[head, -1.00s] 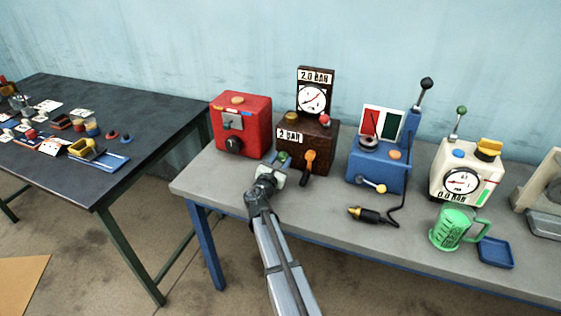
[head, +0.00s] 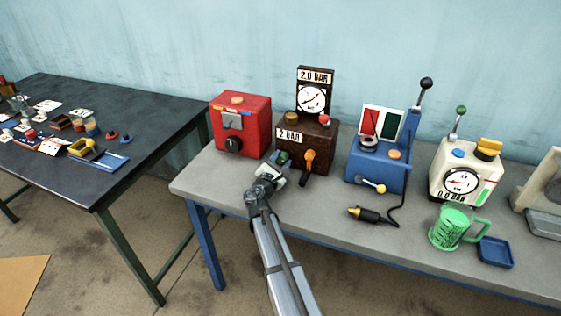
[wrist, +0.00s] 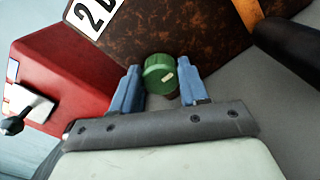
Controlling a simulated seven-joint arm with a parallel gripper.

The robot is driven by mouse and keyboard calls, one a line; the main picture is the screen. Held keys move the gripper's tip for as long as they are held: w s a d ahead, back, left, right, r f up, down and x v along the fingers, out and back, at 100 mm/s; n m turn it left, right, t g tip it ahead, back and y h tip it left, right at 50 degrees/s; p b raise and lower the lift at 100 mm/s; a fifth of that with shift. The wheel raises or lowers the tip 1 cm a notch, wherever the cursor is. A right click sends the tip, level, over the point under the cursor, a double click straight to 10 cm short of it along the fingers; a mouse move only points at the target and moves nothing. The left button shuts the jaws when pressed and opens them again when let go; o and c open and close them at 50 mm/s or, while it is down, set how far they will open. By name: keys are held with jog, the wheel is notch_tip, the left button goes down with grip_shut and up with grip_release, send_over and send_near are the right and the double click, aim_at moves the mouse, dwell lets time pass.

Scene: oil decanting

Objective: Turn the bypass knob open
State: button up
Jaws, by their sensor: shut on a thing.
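A green round knob (head: 284,157) sits low on the front of the brown rusty box (head: 322,136). The knob also shows in the wrist view (wrist: 159,72), with a small pale mark on its face. My gripper (head: 278,163) is at the knob. In the wrist view, its two blue fingers (wrist: 160,80) stand on either side of the knob, shut on it. The hand is tilted relative to the box. The box carries a "2 BAR" label (head: 289,134) and a round gauge (head: 312,97) under a "2.0 BAR" sign.
An orange-handled lever (head: 308,163) is just right of the knob. A red box (head: 241,124) stands close on the left. A blue machine (head: 376,165), a cream gauge box (head: 465,175) and a green mug (head: 452,228) stand to the right. The grey bench (head: 225,185) is clear at front left.

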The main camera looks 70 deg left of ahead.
jog(key=o, duration=1.1)
jog(key=shift+c, duration=0.2)
jog(key=v, duration=1.4)
